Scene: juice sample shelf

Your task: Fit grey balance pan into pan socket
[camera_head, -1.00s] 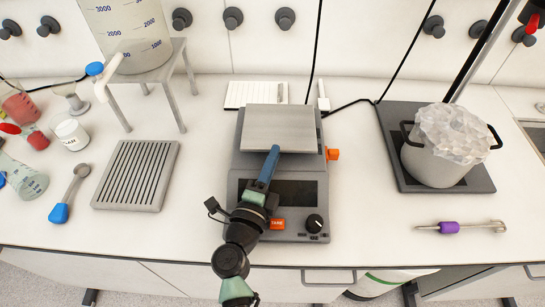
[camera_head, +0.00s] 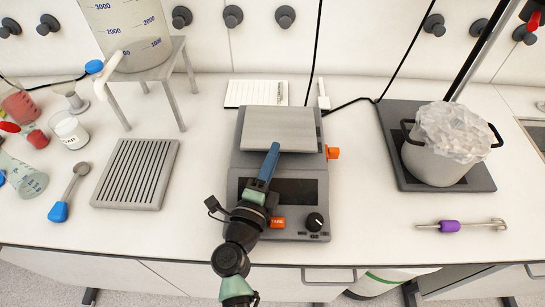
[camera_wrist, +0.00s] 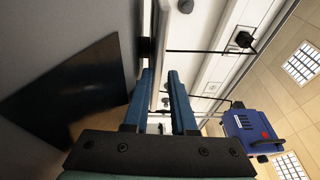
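The grey balance pan (camera_head: 279,127), a flat rectangular plate, is over the back part of the balance (camera_head: 234,190) in the head view. My gripper (camera_head: 271,155) reaches in from the front and meets the middle of the pan's front edge. In the wrist view my gripper's two blue fingers (camera_wrist: 163,80) are close together, one on each side of the pan, which shows nearly edge-on. A short black piece beside the fingertips may be the socket. The pan hides the socket from above, so I cannot tell whether they touch.
A slotted grey rack (camera_head: 134,174) lies left of the balance, with a blue-handled scoop (camera_head: 70,192) beyond it. A white pad (camera_head: 256,93) lies behind. A pot of ice (camera_head: 437,165) stands on a plate at right. A purple-handled tool (camera_head: 450,226) lies front right.

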